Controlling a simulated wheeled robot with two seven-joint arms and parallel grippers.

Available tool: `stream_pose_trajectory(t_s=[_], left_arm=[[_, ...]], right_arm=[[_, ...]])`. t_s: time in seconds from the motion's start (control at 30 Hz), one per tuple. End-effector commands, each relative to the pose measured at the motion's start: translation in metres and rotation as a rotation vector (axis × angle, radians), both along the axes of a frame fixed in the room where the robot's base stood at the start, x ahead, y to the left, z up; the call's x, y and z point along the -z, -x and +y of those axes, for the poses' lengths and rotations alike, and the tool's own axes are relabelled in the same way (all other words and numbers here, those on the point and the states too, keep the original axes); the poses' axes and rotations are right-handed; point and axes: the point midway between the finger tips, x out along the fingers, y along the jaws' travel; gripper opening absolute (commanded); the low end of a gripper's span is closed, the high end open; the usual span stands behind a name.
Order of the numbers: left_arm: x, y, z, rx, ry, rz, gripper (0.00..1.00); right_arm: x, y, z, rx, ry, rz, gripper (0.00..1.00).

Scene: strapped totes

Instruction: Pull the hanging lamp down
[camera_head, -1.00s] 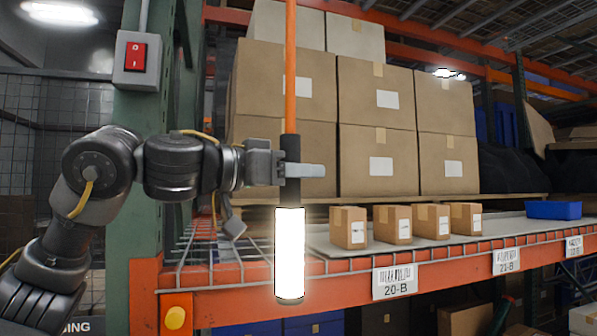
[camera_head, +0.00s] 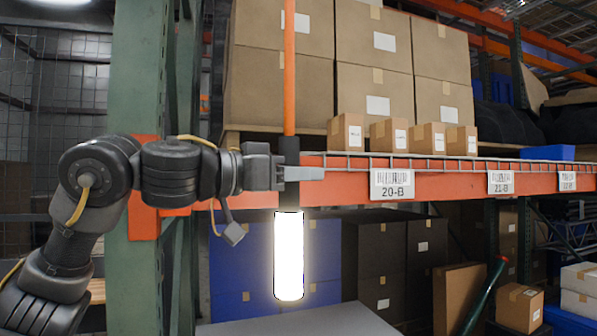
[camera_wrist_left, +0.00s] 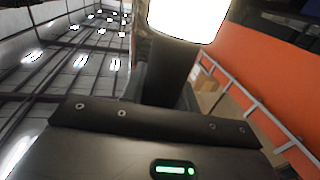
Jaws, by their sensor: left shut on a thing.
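The hanging lamp is a glowing white tube (camera_head: 289,255) with a black grip above it, hung from an orange cord (camera_head: 289,75). My left gripper (camera_head: 292,173) is shut on the black grip, just above the glowing part. The lamp hangs upright in front of the orange shelf beam. In the left wrist view the glowing tube (camera_wrist_left: 185,15) and the dark grip (camera_wrist_left: 168,65) show just beyond my gripper body. The fingertips are hard to make out there. My right gripper is not in view.
An orange shelf beam (camera_head: 455,181) with labels runs behind the lamp. Cardboard boxes (camera_head: 375,100) stand on the shelf, with a blue bin (camera_head: 547,153) at right. A green post (camera_head: 140,80) stands behind my left arm. Below the beam are blue boxes (camera_head: 235,285) and a grey surface (camera_head: 330,322).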

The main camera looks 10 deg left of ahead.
Motion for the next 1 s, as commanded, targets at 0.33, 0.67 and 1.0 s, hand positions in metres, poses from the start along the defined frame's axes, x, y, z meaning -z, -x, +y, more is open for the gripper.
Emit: stream_pose_trajectory(t_s=[0.33,0.67,1.0], left_arm=[[0.0107,-0.0002,-0.0004,0.001,-0.005,0.003,0.0],[0.0111,-0.0002,-0.0005,0.001,-0.006,0.004,0.52],[0.0096,0.0022,0.0031,0.0,-0.002,0.0,0.52]], right_arm=[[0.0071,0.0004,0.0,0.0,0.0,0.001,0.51],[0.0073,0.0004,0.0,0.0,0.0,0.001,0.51],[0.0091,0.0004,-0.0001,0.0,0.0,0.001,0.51]])
